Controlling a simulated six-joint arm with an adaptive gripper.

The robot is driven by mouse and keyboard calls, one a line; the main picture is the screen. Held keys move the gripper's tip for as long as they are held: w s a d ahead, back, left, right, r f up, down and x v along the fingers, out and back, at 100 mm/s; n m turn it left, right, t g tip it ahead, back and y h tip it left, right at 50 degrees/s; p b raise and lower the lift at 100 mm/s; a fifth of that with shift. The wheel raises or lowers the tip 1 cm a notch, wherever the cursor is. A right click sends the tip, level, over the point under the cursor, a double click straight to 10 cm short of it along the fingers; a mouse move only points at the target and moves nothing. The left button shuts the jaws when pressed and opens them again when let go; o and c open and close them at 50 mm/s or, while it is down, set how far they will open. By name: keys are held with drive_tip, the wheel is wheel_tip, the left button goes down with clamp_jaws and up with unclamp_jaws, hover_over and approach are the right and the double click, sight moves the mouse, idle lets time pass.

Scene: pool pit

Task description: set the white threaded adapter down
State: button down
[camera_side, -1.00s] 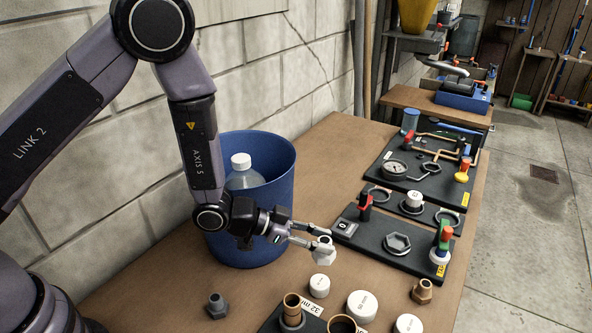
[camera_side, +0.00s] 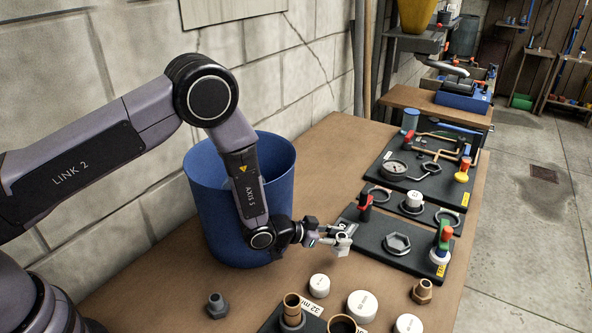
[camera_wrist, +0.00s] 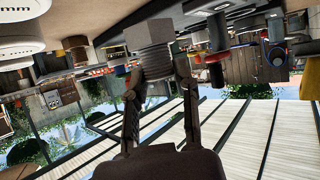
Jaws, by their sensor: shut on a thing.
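The white threaded adapter (camera_side: 343,244) is held between the fingertips of my gripper (camera_side: 334,237), in the air in front of the near black board (camera_side: 375,252). In the wrist view the adapter (camera_wrist: 150,45) shows as a pale grey fitting with a hex part and a threaded part, between the two fingers of my gripper (camera_wrist: 158,80). My gripper is shut on it. The gap between the adapter and the bench or board below it is hard to judge.
The blue bin (camera_side: 220,200) stands close behind my wrist. White caps (camera_side: 362,305), a grey fitting (camera_side: 216,306) and a brass fitting (camera_side: 422,291) stand on the wooden bench (camera_side: 345,150). The near board carries a hex ring (camera_side: 397,243) and a red-handled valve (camera_side: 366,203).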

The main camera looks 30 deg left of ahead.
sight(332, 247)
drive_tip(key=shift+w+d+f, duration=0.15)
drive_tip(key=shift+w+f, duration=0.05)
drive_tip(key=shift+f, duration=0.1)
drive_tip(key=shift+w+d+f, duration=0.1)
drive_tip(key=shift+w+f, duration=0.1)
drive_tip(key=shift+f, duration=1.5)
drive_tip(key=shift+f, duration=0.2)
drive_tip(key=c, duration=0.8)
unclamp_jaws()
drive_tip(key=shift+c, duration=0.2)
drive_tip(key=shift+r, duration=0.1)
drive_tip(key=shift+s+r, duration=0.1)
drive_tip(key=shift+r, duration=0.05)
drive_tip(key=v, duration=1.2)
